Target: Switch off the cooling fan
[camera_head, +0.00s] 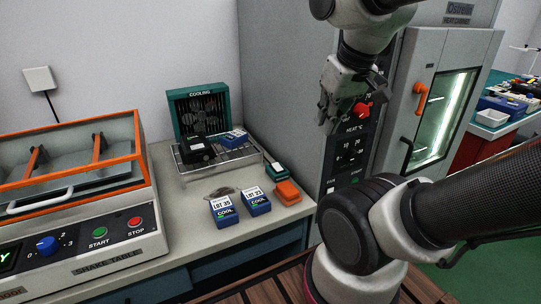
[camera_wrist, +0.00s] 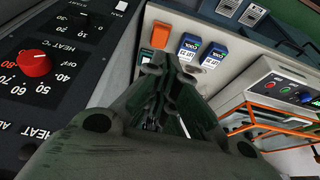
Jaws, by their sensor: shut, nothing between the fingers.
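The oven panel has a red knob (camera_head: 362,110), also in the wrist view (camera_wrist: 33,63), and a label reading FAN (camera_head: 331,181). Blue boxes (camera_head: 224,211), an orange block (camera_head: 287,192) and a teal block (camera_head: 277,171) stand on the bench. The shake table (camera_head: 76,255) is left.

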